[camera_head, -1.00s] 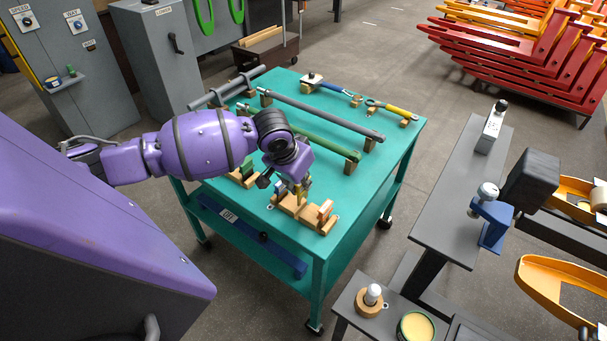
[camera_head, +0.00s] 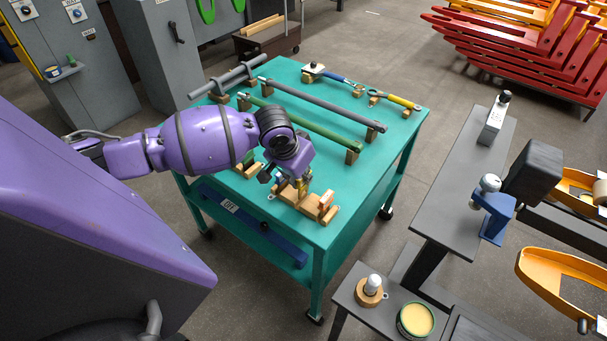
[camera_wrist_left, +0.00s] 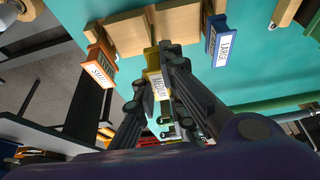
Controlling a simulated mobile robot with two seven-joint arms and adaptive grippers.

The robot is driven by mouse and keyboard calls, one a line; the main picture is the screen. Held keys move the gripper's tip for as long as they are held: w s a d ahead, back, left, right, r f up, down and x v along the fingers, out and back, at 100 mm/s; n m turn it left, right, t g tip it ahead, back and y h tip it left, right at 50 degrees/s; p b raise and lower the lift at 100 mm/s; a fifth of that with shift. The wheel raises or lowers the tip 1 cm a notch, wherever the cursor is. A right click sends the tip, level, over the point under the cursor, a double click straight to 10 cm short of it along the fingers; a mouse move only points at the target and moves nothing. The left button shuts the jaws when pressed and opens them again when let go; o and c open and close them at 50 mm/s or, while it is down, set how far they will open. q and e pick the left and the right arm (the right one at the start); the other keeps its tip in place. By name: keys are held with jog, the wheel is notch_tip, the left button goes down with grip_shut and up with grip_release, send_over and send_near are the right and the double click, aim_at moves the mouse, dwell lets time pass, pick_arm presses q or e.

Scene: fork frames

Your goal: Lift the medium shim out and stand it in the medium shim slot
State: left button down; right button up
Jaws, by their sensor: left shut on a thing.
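My left gripper (camera_head: 300,187) is over the wooden rack (camera_head: 308,209) at the near edge of the teal table. In the left wrist view its fingers (camera_wrist_left: 161,100) are shut on the yellow medium shim (camera_wrist_left: 151,62), whose label faces the camera. The medium shim lies between the orange small shim (camera_wrist_left: 100,64) and the blue large shim (camera_wrist_left: 216,38), which both sit at the wooden rack (camera_wrist_left: 127,35). In the head view the small shim (camera_head: 326,199) is right of the gripper. Whether the medium shim's lower end is in the rack is hidden. My right gripper is not in view.
The teal table (camera_head: 385,160) also holds a green bar (camera_head: 310,128), a grey bar (camera_head: 320,104) and wrenches (camera_head: 400,102) on wooden blocks. A second small wooden holder (camera_head: 248,170) stands left of the gripper. A grey bench (camera_head: 465,180) stands to the right.

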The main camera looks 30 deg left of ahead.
aim_at(303, 184)
pick_arm(q)
jog(key=shift+f, duration=1.6)
jog(key=c, duration=1.7)
grip_release()
jog(key=shift+c, duration=0.2)
jog(key=v, duration=1.2)
